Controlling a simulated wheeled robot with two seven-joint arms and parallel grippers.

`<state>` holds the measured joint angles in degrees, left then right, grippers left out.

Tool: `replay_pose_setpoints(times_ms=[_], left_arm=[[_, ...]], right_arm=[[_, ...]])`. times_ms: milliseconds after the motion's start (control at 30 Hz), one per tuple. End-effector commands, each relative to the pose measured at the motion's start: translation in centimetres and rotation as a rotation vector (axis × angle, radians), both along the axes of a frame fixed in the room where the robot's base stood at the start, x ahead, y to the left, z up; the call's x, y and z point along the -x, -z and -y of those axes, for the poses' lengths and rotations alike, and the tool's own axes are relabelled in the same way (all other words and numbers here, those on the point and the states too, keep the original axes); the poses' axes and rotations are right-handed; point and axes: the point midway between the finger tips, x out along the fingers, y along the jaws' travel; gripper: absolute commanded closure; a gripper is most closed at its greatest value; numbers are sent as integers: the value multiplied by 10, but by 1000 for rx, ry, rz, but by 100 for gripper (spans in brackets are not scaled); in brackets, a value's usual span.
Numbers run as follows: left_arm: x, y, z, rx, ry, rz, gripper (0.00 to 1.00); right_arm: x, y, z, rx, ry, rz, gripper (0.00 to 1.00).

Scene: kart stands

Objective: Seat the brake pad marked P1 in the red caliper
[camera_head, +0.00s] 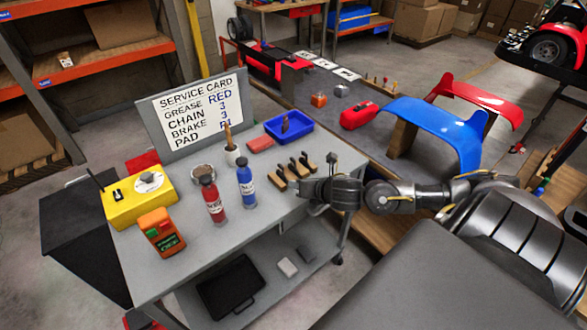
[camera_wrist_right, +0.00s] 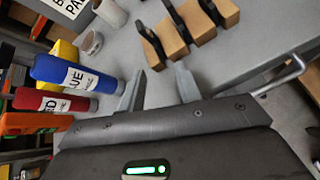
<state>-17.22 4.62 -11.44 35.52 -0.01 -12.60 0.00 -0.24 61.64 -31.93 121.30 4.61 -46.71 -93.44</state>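Several tan blocks with black pieces (camera_head: 291,171) stand in a row at the right edge of the grey cart top; they may be the brake pads, but no P1 mark is legible. In the right wrist view these blocks (camera_wrist_right: 190,30) stand beyond the fingers. My right gripper (camera_head: 306,188) is at the cart's right edge, close to the blocks. In the wrist view its fingers (camera_wrist_right: 160,75) are apart with nothing between them. A red rounded object (camera_head: 359,115) lies on the dark bench; I cannot tell whether it is the caliper. My left gripper is out of view.
The cart (camera_head: 190,262) also carries a red bottle (camera_head: 213,202), a blue bottle (camera_head: 245,181), an orange device (camera_head: 161,233), a yellow box (camera_head: 138,198), a blue tray (camera_head: 289,128) and a service card (camera_head: 196,108). A blue fairing (camera_head: 437,125) stands behind my right arm.

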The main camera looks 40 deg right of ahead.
Motion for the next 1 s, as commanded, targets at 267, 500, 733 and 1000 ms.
replay_pose_setpoints(times_ms=[267,500,733,1000], left_arm=[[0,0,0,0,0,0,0],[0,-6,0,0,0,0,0],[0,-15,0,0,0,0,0],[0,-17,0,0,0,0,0]], right_arm=[[-24,-33,46,340,-197,57,66],[-36,-31,48,349,-200,62,66],[-66,-14,49,349,-201,60,66],[-75,-7,49,349,-202,58,66]])
